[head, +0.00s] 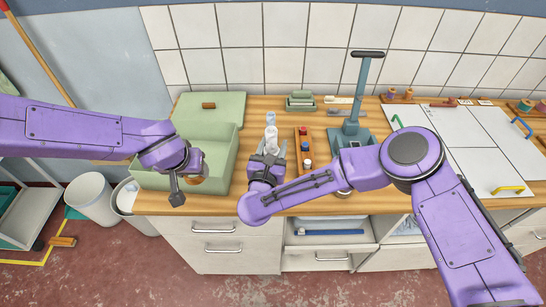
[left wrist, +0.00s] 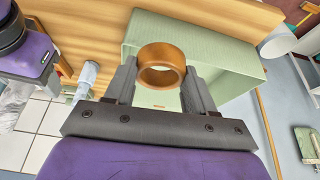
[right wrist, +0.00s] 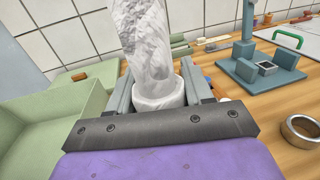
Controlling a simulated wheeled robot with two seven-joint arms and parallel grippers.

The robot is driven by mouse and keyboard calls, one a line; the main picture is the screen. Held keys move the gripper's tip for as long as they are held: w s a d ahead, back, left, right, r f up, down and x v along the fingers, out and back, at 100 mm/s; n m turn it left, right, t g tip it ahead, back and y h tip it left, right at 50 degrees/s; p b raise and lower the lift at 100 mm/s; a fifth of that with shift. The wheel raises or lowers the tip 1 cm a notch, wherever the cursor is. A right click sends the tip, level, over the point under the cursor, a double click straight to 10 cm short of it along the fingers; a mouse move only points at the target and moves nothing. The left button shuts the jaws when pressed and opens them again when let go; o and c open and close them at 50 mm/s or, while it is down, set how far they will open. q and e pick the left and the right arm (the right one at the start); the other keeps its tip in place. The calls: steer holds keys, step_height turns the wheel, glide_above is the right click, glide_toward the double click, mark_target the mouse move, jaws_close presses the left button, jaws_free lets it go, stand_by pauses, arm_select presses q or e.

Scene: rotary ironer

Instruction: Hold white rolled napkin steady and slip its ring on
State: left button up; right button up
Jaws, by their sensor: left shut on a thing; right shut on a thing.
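A brown-orange ring (left wrist: 161,65) is between the fingers of my left gripper (left wrist: 160,88); its hole shows in the left wrist view. In the head view the left gripper (head: 194,176) is at the front of the green bin, left of the napkin. The white rolled napkin (right wrist: 141,45) stands up from my right gripper (right wrist: 160,98), which is shut on its lower end. A wider white band (right wrist: 160,92) shows at that end; I cannot tell if it is part of the napkin. The napkin also shows in the head view (head: 271,137). Ring and napkin are apart.
The green bin (head: 222,163) stands left of the napkin. A wooden rack of small spools (head: 303,141) and a blue-grey press (head: 350,128) are to the right. A metal ring (right wrist: 302,130) lies on the wooden counter. White panels (head: 455,140) are at the far right.

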step_height(320, 180, down, 7)
steer(key=shift+w, duration=0.1)
stand_by(0.4)
steer(key=shift+f, duration=0.15)
steer(key=shift+f, duration=1.15)
steer(key=shift+f, duration=0.2)
steer(key=o, duration=0.8)
steer(key=shift+r, duration=0.35)
